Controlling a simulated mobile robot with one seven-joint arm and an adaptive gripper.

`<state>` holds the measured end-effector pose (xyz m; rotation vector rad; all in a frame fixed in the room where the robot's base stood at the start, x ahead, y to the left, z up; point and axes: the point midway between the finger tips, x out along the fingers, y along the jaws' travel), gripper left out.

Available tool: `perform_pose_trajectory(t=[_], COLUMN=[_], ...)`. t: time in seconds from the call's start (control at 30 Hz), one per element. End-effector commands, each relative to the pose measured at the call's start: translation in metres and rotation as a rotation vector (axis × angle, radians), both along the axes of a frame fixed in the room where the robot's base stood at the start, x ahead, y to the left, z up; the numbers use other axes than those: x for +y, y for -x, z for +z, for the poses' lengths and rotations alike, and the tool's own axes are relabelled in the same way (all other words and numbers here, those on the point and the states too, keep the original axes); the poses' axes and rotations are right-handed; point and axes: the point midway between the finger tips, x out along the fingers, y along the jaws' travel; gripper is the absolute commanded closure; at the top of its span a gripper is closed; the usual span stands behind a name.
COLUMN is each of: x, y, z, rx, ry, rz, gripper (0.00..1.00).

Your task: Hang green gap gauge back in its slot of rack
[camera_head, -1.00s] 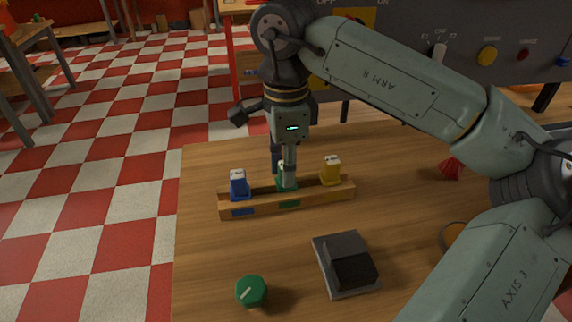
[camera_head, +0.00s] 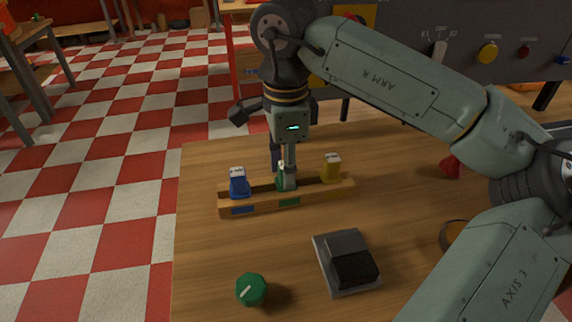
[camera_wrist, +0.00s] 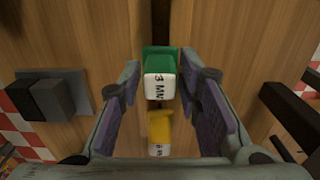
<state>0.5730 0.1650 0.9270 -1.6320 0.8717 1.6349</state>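The green gap gauge (camera_head: 282,182) stands upright at the middle slot of the wooden rack (camera_head: 325,193), above the rack's green mark. Its top is level with its neighbours, but its lower part is hidden in the rack. My gripper (camera_head: 284,178) points straight down over it, one finger in front and one behind. In the wrist view the green gauge (camera_wrist: 160,72), with its white "3 MM" face, lies between the two purple-padded fingers (camera_wrist: 159,85). The pads are close on both sides; whether they touch it is unclear.
A blue gauge (camera_head: 239,185) stands left of the green one, and a yellow gauge (camera_head: 331,168) stands right. A black block on a grey plate (camera_head: 346,263) and a green knob (camera_head: 251,290) lie nearer on the table. A red object (camera_head: 451,168) lies right.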

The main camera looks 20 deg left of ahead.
Motion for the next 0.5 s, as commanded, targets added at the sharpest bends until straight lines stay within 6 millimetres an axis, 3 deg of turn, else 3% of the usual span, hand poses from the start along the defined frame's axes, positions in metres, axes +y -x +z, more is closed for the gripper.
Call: perform_pose_trajectory(t=[0.2,0.5], x=[0.0000,0.0001], y=[0.0000,-0.0001], z=[0.0000,0.0019], rx=[0.000,0.000], ry=[0.000,0.000], rz=[0.000,0.000], gripper=[0.54,0.54])
